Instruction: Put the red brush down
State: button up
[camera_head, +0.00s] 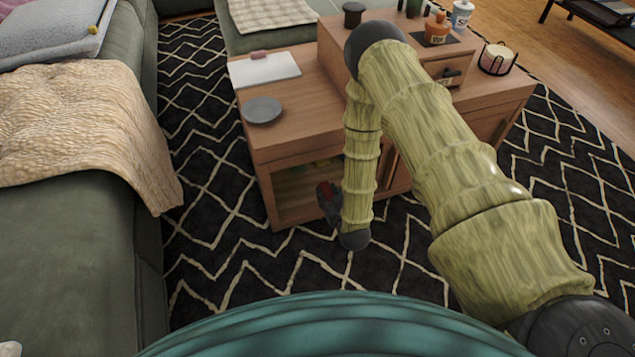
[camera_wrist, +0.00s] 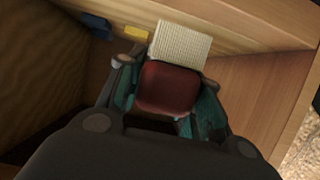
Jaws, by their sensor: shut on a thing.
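The red brush (camera_wrist: 167,88) is held between the two fingers of my gripper (camera_wrist: 167,98) in the wrist view. Its cream bristle end (camera_wrist: 181,45) points away from my palm, toward a wooden wall. The gripper is shut on the red body. In the head view my gripper (camera_head: 328,203) is at the front opening of the wooden table's lower compartment, mostly behind my arm, with only a speck of red showing. Whether the brush touches the compartment floor cannot be told.
The wooden table (camera_head: 262,144) has an open compartment with a small blue thing (camera_wrist: 97,23) and a yellow thing (camera_wrist: 135,32) inside. A grey plate (camera_head: 263,111) and a white board (camera_head: 265,70) lie on top. A green sofa (camera_head: 80,260) stands left; patterned rug (camera_head: 215,255) lies between.

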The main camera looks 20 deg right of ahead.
jog(key=w+b, duration=0.1)
jog(key=w, duration=0.2)
jog(key=w+b, duration=0.2)
jog(key=w, duration=0.2)
jog(key=w+f+b, duration=0.1)
jog(key=w, duration=0.2)
jog(key=shift+w+a, duration=0.3)
jog(key=shift+a, duration=0.05)
jog(key=shift+w+f+b, duration=0.2)
jog(key=shift+f+b, duration=0.7)
jog(key=shift+w+f+b, duration=0.2)
jog(key=shift+f+b, duration=0.65)
jog(key=shift+f, duration=0.15)
jog(key=o, duration=1.1)
